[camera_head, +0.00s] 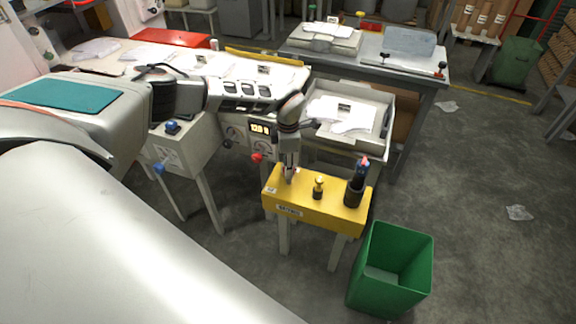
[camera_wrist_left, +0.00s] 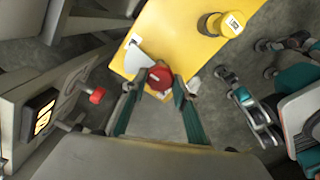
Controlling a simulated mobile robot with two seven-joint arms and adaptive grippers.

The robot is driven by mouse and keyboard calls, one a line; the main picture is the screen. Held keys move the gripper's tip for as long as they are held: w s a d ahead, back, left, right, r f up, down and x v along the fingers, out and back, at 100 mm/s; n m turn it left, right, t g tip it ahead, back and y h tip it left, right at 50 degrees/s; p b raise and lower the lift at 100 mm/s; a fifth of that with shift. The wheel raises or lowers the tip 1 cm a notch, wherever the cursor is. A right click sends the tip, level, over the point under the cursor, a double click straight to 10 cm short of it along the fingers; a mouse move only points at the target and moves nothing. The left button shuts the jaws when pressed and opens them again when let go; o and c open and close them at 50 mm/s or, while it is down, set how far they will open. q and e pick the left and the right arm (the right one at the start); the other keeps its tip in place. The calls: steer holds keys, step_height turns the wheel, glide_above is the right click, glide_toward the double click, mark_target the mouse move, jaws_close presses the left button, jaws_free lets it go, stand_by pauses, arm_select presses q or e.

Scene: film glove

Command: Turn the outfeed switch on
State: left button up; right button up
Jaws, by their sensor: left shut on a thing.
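A red, round-topped piece (camera_wrist_left: 160,76) sits between the fingertips of my left gripper (camera_wrist_left: 155,90) in the wrist view, and the gripper is shut on it. In the head view the left gripper (camera_head: 290,172) points down at the left end of a yellow stand (camera_head: 325,212), where the fingers hide the red piece. A small red lever (camera_head: 257,157) stands out from the machine beside a lit display (camera_head: 260,128); it also shows in the wrist view (camera_wrist_left: 97,95). A blue lever (camera_head: 160,167) is further left. I cannot tell which one is the outfeed switch.
A yellow-and-black knob (camera_head: 318,187) and a dark holder (camera_head: 355,190) stand on the yellow stand, right of the gripper. A green bin (camera_head: 395,270) is on the floor at front right. A grey tray (camera_head: 380,125) with white film is behind. The floor at right is mostly clear.

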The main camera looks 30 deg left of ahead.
arm_select(q)
steer(key=o, duration=1.1)
step_height(320, 180, up, 12)
